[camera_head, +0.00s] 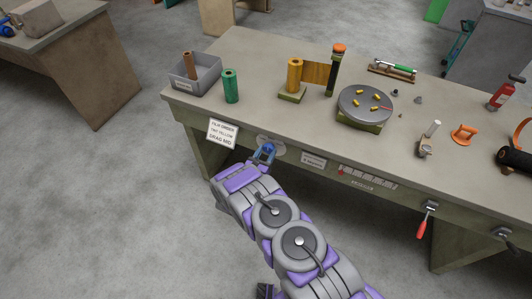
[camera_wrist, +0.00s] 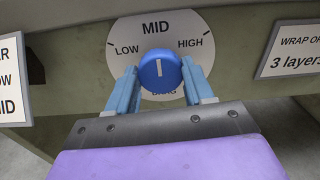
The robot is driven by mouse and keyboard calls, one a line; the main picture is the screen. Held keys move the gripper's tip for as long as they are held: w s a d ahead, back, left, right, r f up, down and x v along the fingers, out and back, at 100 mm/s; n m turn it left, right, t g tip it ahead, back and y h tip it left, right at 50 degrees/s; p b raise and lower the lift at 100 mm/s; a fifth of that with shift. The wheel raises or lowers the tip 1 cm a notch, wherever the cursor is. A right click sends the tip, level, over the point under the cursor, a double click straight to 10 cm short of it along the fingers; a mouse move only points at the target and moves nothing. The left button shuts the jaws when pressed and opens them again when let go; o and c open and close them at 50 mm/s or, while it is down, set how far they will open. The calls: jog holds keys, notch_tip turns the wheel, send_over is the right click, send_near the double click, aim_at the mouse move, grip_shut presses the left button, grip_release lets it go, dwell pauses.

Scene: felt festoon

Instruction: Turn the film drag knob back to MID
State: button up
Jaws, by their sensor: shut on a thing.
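The film drag knob is a round blue knob (camera_wrist: 160,71) with a white pointer line, in the wrist view. It sits on a white dial plate (camera_wrist: 125,32) marked LOW at the left, MID at the top and HIGH at the right. The white line stands nearly upright, towards MID. My gripper (camera_wrist: 160,82) has a blue finger on each side of the knob and is shut on it. In the head view my gripper (camera_head: 264,152) is at the bench's front face, in front of the dial plate (camera_head: 279,149). The knob is mostly hidden there.
A white order sign (camera_head: 222,132) hangs left of the dial; a "3 layers" label (camera_head: 313,160) is to its right. The bench top (camera_head: 220,110) holds a grey bin (camera_head: 194,73), a green roll (camera_head: 230,86), a yellow roll (camera_head: 294,76) and a turntable (camera_head: 365,103).

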jog(key=shift+a, duration=0.1)
jog(key=o, duration=1)
jog(key=shift+o, duration=0.2)
jog(key=p+v, duration=0.3)
jog(key=v, duration=1.4)
jog(key=shift+s, duration=0.2)
jog(key=shift+a, duration=0.1)
